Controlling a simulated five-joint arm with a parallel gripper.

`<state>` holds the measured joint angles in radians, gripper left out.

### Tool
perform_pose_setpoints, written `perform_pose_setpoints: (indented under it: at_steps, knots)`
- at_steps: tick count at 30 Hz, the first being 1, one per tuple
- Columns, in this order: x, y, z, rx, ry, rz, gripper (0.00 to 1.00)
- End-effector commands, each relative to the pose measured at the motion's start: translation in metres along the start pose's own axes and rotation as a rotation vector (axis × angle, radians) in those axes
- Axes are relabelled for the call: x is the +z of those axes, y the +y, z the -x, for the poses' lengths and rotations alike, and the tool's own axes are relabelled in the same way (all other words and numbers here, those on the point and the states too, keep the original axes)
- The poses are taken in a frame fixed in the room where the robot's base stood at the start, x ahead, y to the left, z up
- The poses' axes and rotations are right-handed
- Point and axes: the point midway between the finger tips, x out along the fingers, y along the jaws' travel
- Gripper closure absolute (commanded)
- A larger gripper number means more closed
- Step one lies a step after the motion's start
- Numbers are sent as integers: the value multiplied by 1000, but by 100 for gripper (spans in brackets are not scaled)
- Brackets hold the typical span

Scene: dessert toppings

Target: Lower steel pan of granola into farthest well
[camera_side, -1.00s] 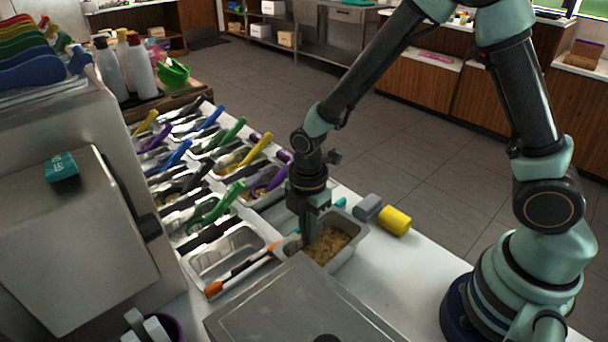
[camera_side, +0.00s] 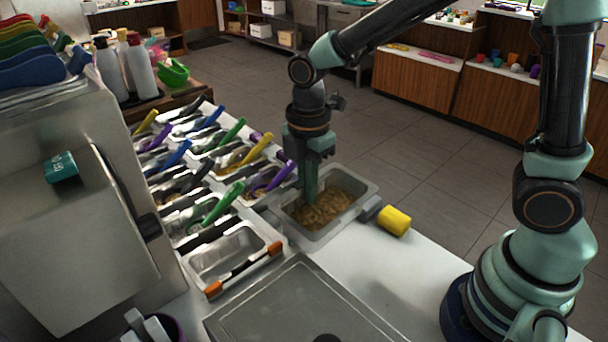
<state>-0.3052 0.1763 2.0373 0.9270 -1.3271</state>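The steel pan of granola (camera_side: 361,184) is held up over the right side of the counter, fairly level, with brown granola (camera_side: 325,208) inside. My gripper (camera_side: 308,195) points straight down at the pan's left wall. One finger reaches down inside the pan, and the gripper looks shut on that wall; the other finger is hidden. The rows of wells (camera_side: 190,165) with steel pans and coloured-handled utensils run up and away to the left. The pan hides the counter and any well beneath it, so I cannot tell which well is farthest or free.
A yellow cylinder (camera_side: 395,221) with a grey end lies close by the pan's right side. An empty-looking steel pan (camera_side: 226,253) sits at the near left, with an orange-tipped bar (camera_side: 244,270) along its edge. A flat steel lid (camera_side: 300,305) covers the near counter.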

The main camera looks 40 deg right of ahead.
Motion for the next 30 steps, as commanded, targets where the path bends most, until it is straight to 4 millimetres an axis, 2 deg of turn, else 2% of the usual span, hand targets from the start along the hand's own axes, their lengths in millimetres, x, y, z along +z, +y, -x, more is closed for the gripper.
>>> perform_pose_setpoints:
  at_steps: [1,6,12,15,19,22,30]
  knots:
    - [0,1,13,7,2,0,100]
    - [0,1,50,5,1,0,100]
    - [0,1,78,3,1,0,100]
    - [0,2,85,0,0,-1,100]
    - [3,13,82,-7,-2,-6,100]
    - [9,30,71,-16,-3,-14,100]
    - [33,89,20,-40,-6,-38,100]
